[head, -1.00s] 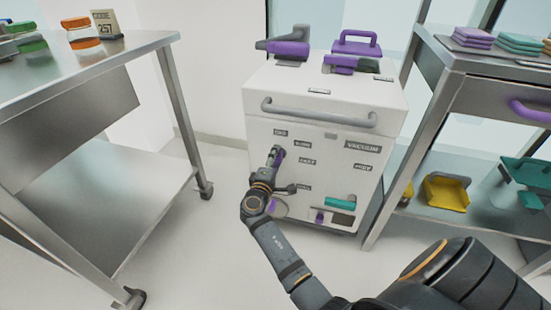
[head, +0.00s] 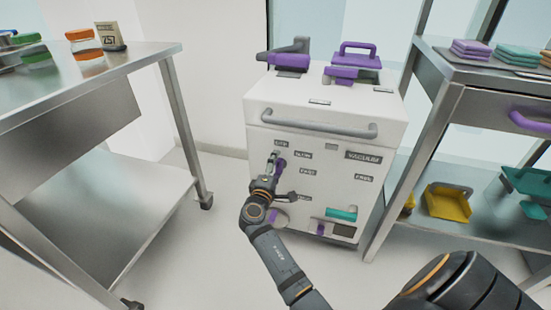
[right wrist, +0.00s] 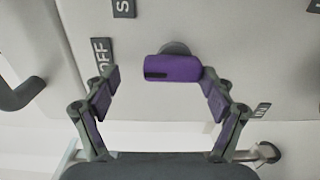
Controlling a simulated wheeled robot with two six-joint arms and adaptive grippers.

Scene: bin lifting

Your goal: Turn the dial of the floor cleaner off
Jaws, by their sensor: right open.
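The floor cleaner (head: 335,190) is a white box-shaped unit with labels and controls on its front. Its purple dial (right wrist: 173,68) shows in the right wrist view on a grey stem, with a dark mark at its left end. An OFF label (right wrist: 103,55) is to the dial's left. My right gripper (right wrist: 161,76) is open, with the dial between its fingertips and closer to the right finger; I cannot tell whether they touch. In the head view the right gripper (head: 276,163) is at the upper left of the front panel, partly hiding the dial. My left gripper is out of view.
A grey handle (head: 320,126) runs across the cleaner's upper front. A teal handle (head: 341,213) is low on the right of the front. A steel table (head: 85,85) is at the left, and a shelf rack (head: 447,100) stands close on the right.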

